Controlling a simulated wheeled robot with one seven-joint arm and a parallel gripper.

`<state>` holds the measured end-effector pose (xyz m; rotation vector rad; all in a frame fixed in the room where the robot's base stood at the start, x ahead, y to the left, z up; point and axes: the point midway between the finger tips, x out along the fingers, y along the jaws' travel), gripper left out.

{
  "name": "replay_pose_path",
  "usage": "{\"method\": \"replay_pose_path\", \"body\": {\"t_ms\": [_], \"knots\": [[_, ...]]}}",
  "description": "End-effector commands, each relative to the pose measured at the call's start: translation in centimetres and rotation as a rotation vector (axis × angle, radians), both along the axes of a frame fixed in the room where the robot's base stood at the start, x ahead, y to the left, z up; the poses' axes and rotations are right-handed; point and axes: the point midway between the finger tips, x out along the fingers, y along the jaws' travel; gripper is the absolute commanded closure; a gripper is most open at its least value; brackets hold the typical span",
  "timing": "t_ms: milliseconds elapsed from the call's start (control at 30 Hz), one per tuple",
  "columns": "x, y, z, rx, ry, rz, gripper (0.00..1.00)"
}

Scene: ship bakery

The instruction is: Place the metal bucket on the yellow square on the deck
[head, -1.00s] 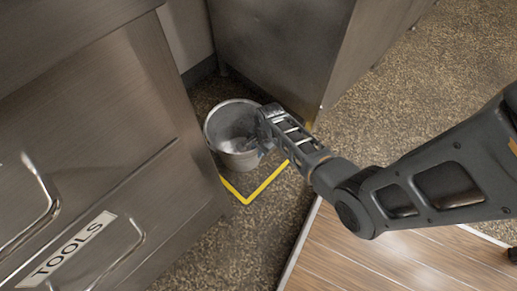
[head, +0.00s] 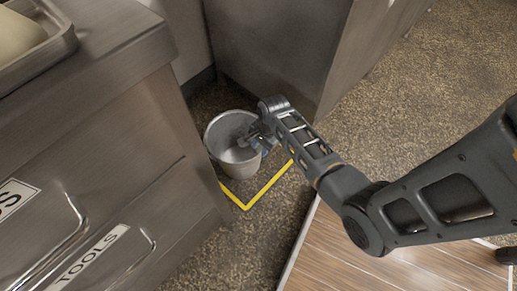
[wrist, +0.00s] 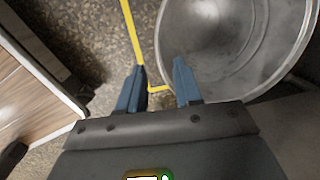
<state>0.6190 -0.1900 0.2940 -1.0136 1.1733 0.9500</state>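The metal bucket (head: 222,132) stands upright on the deck in the corner between the cabinets. Yellow lines (head: 262,191) of the square show along its near and right sides; its far part is hidden. The bucket appears to stand within these lines. My gripper (head: 252,138) is at the bucket's right rim. In the wrist view my gripper (wrist: 158,80) has its two blue fingers apart with nothing between them. The right finger overlaps the wall of the bucket (wrist: 240,45) in the picture; contact cannot be told. A yellow line (wrist: 131,32) passes beyond the fingers.
A steel drawer cabinet (head: 140,150) labelled TOOLS stands close at left, with a tray (head: 58,45) on top. Another steel cabinet (head: 275,55) stands behind the bucket. A raised wooden platform (head: 370,265) lies at front right. Speckled deck (head: 410,100) is clear at right.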

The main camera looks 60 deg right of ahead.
Motion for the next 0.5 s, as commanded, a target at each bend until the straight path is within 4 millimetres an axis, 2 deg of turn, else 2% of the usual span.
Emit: {"method": "replay_pose_path", "body": {"t_ms": [33,200,367,500], "knots": [[-0.1,0.0,1.0,0.0,-0.001,0.0,0.66],[-0.3,-0.1,2.3,0.0,-0.001,0.001,0.66],[-0.3,-0.1,2.4,0.0,0.0,0.001,0.66],[-1.0,1.0,2.1,-0.026,-0.023,0.046,0.66]]}}
